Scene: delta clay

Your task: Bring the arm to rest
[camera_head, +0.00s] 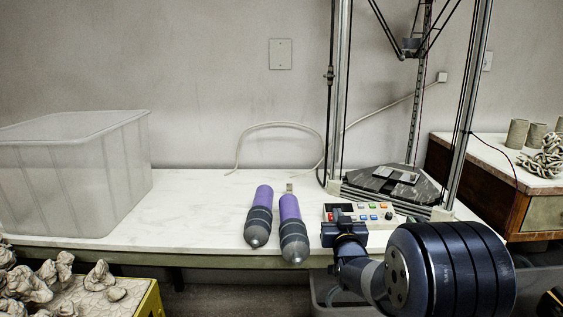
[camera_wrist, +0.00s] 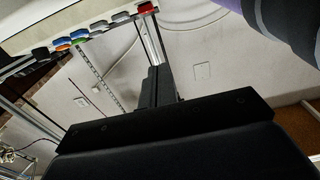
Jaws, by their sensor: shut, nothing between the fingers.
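My arm (camera_head: 450,268) reaches in from the lower right of the head view, with dark blue links. My gripper (camera_head: 342,214) is in front of the control box at the table's front edge. In the wrist view my gripper (camera_wrist: 158,85) points up the picture, its fingers shut with nothing between them. The arm's links partly hide the table edge and what is behind them.
Two purple and grey cartridges (camera_head: 259,217) lie on the white table (camera_head: 190,208), left of my gripper. A control box (camera_head: 375,214) stands before the delta printer's frame (camera_head: 465,110). A translucent bin (camera_head: 70,180) stands at left; clay lumps (camera_head: 98,276) sit lower left.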

